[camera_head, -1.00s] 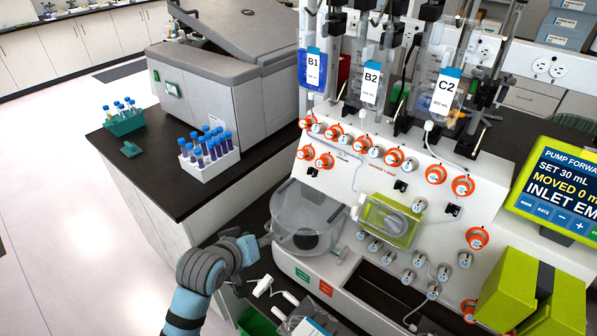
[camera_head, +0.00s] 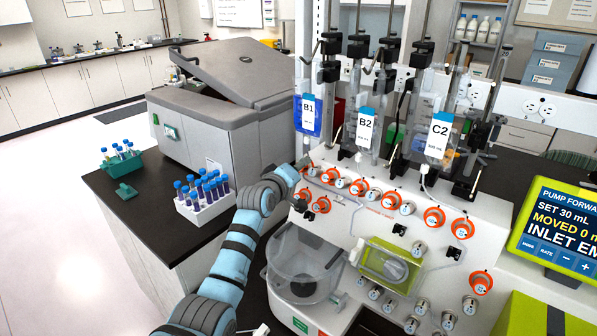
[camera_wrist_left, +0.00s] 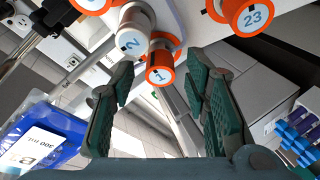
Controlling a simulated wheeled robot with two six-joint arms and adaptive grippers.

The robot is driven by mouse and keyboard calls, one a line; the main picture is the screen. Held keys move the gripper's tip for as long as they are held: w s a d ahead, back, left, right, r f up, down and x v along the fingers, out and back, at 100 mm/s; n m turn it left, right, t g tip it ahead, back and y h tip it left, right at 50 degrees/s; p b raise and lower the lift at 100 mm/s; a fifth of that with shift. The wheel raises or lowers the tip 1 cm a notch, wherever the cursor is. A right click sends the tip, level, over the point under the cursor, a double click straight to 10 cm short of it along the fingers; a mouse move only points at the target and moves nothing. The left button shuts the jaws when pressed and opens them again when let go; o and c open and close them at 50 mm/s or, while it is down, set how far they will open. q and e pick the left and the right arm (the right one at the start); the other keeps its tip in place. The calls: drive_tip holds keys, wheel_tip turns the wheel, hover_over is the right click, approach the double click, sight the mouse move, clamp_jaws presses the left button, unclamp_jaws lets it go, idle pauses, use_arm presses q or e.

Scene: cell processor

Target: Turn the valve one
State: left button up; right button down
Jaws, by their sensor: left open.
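Valve one (camera_wrist_left: 160,77) is an orange-rimmed knob marked 1, seen in the left wrist view between my left gripper's fingers. In the head view valve one (camera_head: 311,170) is at the top left of the white cell processor's panel. My left gripper (camera_head: 303,164) is at that corner, its fingers small and partly hard to make out. In the wrist view the left gripper (camera_wrist_left: 158,95) is open, its green-padded fingers apart on either side of the knob. Contact cannot be told. My right gripper is not in view.
Valve two (camera_wrist_left: 131,42) is close beside valve one, and valve 23 (camera_wrist_left: 252,17) is nearby. The blue B1 bag (camera_head: 308,112) hangs just above. A white tube rack (camera_head: 205,210) stands left on the black bench, with a grey centrifuge (camera_head: 215,100) behind.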

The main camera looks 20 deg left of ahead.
use_arm(q)
drive_tip(key=shift+w, duration=0.2)
drive_tip(key=shift+s, duration=0.1)
clamp_jaws()
drive_tip(key=shift+r+n+y+p, duration=0.15)
drive_tip(key=shift+n+y+p, duration=0.15)
drive_tip(key=shift+n+p, duration=0.7)
drive_tip(key=shift+d+n+g, duration=0.1)
drive_tip(key=shift+n+g, duration=0.2)
drive_tip(key=shift+n, duration=0.3)
drive_tip(key=shift+n+g, duration=0.6)
drive_tip(key=shift+n, duration=1.3)
drive_tip(key=shift+y, duration=0.3)
